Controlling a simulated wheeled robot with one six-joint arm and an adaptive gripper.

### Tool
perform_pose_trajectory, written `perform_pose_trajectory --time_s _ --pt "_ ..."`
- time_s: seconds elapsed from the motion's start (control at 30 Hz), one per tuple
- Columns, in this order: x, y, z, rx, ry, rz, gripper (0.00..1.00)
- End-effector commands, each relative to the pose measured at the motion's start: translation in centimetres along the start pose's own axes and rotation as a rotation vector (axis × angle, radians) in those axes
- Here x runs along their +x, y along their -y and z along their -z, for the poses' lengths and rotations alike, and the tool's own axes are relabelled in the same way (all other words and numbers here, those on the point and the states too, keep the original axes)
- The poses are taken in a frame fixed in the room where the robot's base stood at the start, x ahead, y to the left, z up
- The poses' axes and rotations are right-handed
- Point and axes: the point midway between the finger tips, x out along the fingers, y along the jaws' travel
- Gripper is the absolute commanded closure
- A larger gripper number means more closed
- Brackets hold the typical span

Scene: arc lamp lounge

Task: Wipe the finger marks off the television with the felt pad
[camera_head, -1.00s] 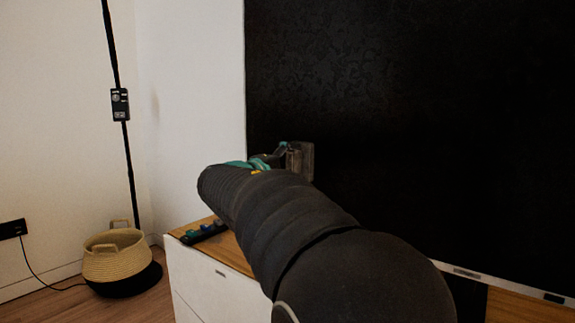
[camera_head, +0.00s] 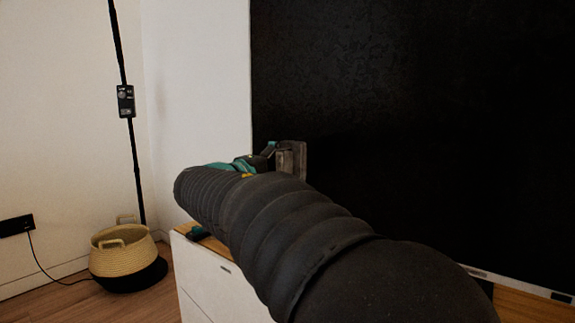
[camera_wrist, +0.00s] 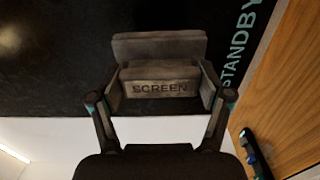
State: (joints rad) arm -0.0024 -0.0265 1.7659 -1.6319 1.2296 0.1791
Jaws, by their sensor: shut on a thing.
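The television (camera_head: 420,130) is a large black screen filling the right of the head view, and its dark surface also shows in the wrist view (camera_wrist: 60,60). Faint mottling covers its upper part in the head view; I cannot tell finger marks apart in it. My gripper (camera_wrist: 160,95) is shut on the felt pad (camera_wrist: 158,48), a grey block with the word SCREEN on its holder. The pad (camera_head: 292,158) is at the screen's left part, its face towards the glass. I cannot tell whether it touches.
A white cabinet with a wooden top (camera_head: 215,275) stands below the television. A dark object with coloured parts (camera_wrist: 250,150) lies on the wood. A woven basket (camera_head: 122,262) and a black lamp pole (camera_head: 131,150) stand at the left by the wall.

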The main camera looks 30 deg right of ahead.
Motion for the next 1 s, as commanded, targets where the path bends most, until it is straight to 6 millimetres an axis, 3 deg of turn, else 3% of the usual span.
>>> perform_pose_trajectory --time_s 0.4,0.8,1.0 --pt "-0.3 0.0 0.0 0.000 0.000 0.000 0.50" --pt "-3.1 0.0 0.0 0.001 -0.001 0.000 0.50" --pt "-3.2 0.0 0.0 0.000 0.000 0.000 0.50"
